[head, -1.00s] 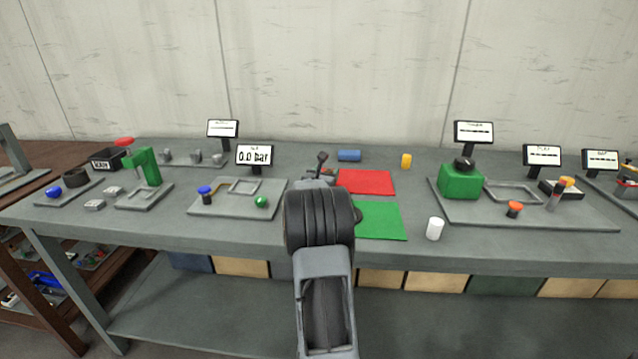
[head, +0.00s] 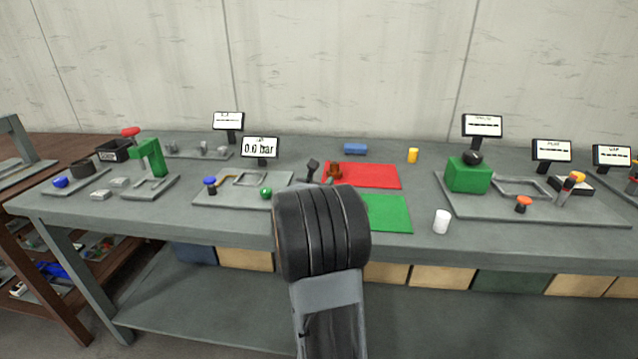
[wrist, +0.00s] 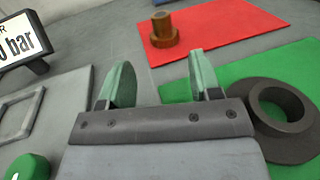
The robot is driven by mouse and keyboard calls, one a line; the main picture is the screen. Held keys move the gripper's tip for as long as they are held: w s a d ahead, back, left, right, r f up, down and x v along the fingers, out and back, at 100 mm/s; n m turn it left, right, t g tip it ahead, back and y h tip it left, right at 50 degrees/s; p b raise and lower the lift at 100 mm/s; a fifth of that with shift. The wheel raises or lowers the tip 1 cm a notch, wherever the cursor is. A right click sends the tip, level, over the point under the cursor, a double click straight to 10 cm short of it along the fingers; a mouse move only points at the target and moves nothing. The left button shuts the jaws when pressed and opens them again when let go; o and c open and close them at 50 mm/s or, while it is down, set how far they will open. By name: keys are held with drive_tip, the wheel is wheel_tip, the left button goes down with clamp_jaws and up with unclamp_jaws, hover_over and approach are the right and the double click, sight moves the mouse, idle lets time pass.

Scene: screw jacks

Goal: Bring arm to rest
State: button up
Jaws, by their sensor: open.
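My gripper shows in the wrist view (wrist: 158,85), with its two green-lined fingers apart and nothing between them. It is above the bench, between the gauge station on the left and the coloured mats on the right. A dark ring-shaped part (wrist: 262,138) lies on the green mat (wrist: 303,68), right of my gripper.
A display reading 0.0 bar (head: 260,149) stands behind a plate with a blue knob (head: 210,182) and a green knob (head: 265,192). A white cylinder (head: 441,221), a yellow cylinder (head: 412,155) and a blue cylinder (head: 355,148) stand or lie around the mats. A green block (head: 467,175) is right.

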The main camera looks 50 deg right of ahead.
idle(0.4)
drive_tip(key=w+a+r+n+t+y+p, duration=0.1)
drive_tip(key=a+n+y, duration=0.1)
drive_tip(key=a+n, duration=0.1)
drive_tip(key=w+a+r+n+t+y+p, duration=0.2)
drive_tip(key=a+n, duration=0.2)
drive_tip(key=n, duration=0.1)
drive_tip(key=w+a+r+n+t+y+p, duration=0.1)
drive_tip(key=w+a+r+n+t+y, duration=0.1)
drive_tip(key=a+n, duration=0.2)
drive_tip(key=shift+w+a+r+p, duration=0.15)
drive_tip(key=shift+p, duration=0.2)
drive_tip(key=s+a+r+n+g+y+p, duration=0.1)
drive_tip(key=s+a+n+y+p, duration=0.25)
drive_tip(key=a+n, duration=0.45)
drive_tip(key=s+a+r+n+g+y+p, duration=0.15)
drive_tip(key=a+n+y, duration=0.25)
drive_tip(key=a+n, duration=0.4)
drive_tip(key=s+a+r+n+y+p, duration=0.1)
drive_tip(key=s+a+n+y+p, duration=0.2)
drive_tip(key=a+n, duration=0.5)
drive_tip(key=s+a+n+g+p, duration=0.3)
drive_tip(key=s+n+g, duration=0.2)
drive_tip(key=s+n, duration=0.6)
drive_tip(key=shift+n, duration=1.2)
drive_tip(key=shift+s+r+y, duration=0.1)
drive_tip(key=shift+y, duration=0.15)
